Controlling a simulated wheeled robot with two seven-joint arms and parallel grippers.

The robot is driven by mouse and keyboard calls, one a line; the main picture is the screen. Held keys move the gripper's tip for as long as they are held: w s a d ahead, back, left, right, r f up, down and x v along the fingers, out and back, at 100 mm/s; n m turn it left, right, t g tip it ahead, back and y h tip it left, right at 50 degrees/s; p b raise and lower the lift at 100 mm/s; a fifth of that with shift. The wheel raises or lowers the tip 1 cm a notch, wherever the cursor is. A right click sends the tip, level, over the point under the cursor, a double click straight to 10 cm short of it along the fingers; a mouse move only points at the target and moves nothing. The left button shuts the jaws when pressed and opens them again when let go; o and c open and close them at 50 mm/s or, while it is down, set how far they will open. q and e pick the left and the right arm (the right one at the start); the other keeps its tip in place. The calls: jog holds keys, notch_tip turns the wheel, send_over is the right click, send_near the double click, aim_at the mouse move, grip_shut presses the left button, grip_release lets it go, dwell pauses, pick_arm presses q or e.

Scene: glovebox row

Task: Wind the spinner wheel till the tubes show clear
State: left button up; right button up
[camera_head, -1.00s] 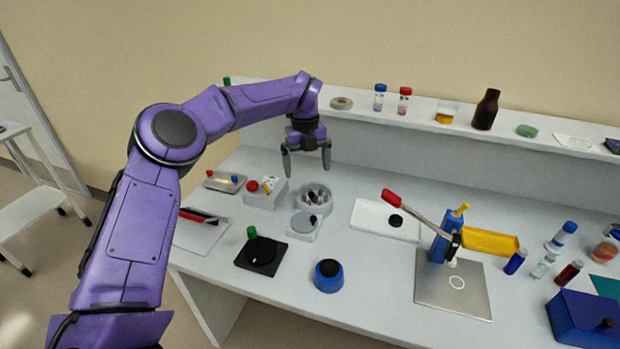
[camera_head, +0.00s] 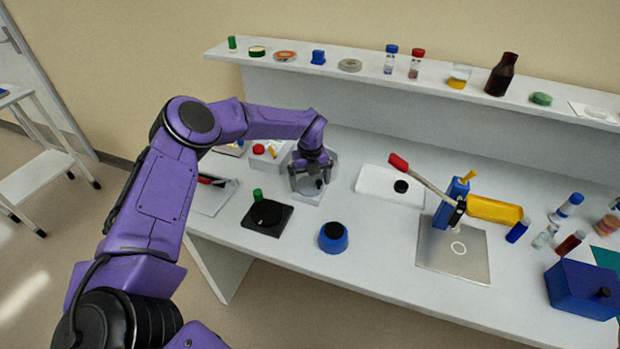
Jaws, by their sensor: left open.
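The spinner is a white block (camera_head: 306,200) with a grey wheel (camera_head: 307,189) on its front part, and a dark knob (camera_head: 319,183) stands on the wheel. My left gripper (camera_head: 311,187) is open and points down over the spinner, its fingers on either side of the wheel's knob area. I cannot tell whether a finger touches the knob. The tube rotor behind the wheel is hidden by the gripper and wrist, so the tubes do not show. My right gripper is not in view.
A white tray (camera_head: 375,182) and a blue press (camera_head: 446,205) are to the right. A box with a red button (camera_head: 268,158) is at left. The shelf (camera_head: 440,103) runs behind.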

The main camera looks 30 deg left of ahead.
pick_arm(q)
jog(key=c, duration=0.8)
jog(key=shift+o, duration=0.2)
jog(key=shift+f+m+b, duration=0.2)
jog(key=shift+m+b, duration=1)
jog(key=shift+b, duration=0.15)
jog(key=m+b, duration=0.1)
jog(key=m, duration=0.1)
jog(key=shift+m+b, duration=0.3)
jog(key=shift+m, duration=0.1)
jog(key=m+b, duration=0.1)
jog(key=m, duration=0.3)
jog(key=shift+r+m, duration=0.15)
jog(key=shift+m, duration=0.15)
jog(key=shift+r+m, duration=0.1)
jog(key=shift+m, duration=2.1)
jog(key=o, duration=0.8)
jog(key=shift+c, duration=0.2)
